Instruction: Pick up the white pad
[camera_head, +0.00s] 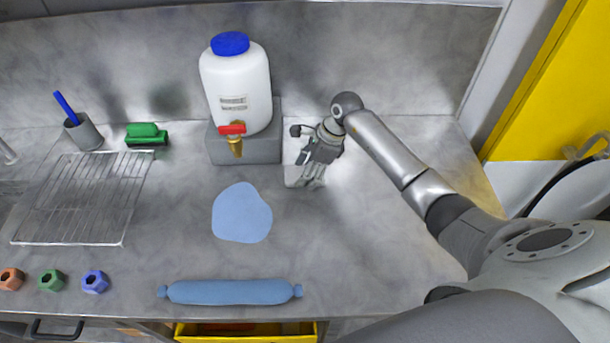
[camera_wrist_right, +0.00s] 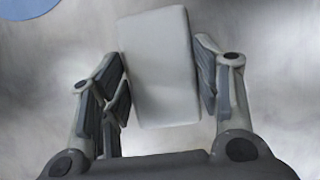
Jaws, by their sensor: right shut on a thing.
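The white pad (camera_wrist_right: 158,68) is a pale rectangular block between the fingers of my right gripper (camera_wrist_right: 162,95) in the right wrist view. The fingers press on its two long sides. In the head view the pad (camera_head: 292,172) shows partly beneath and beside my right gripper (camera_head: 312,172), just right of the grey block; the gripper hides the rest of it. Whether the pad is touching the counter or slightly above it, I cannot tell. My left gripper is not in view.
A white jug (camera_head: 237,85) with a blue cap and red-handled tap stands on the grey block (camera_head: 245,150). A light blue flat patch (camera_head: 242,213) lies in front. A wire rack (camera_head: 85,198), green brush (camera_head: 146,134) and blue roll (camera_head: 230,292) are further left and front. The counter's right side is clear.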

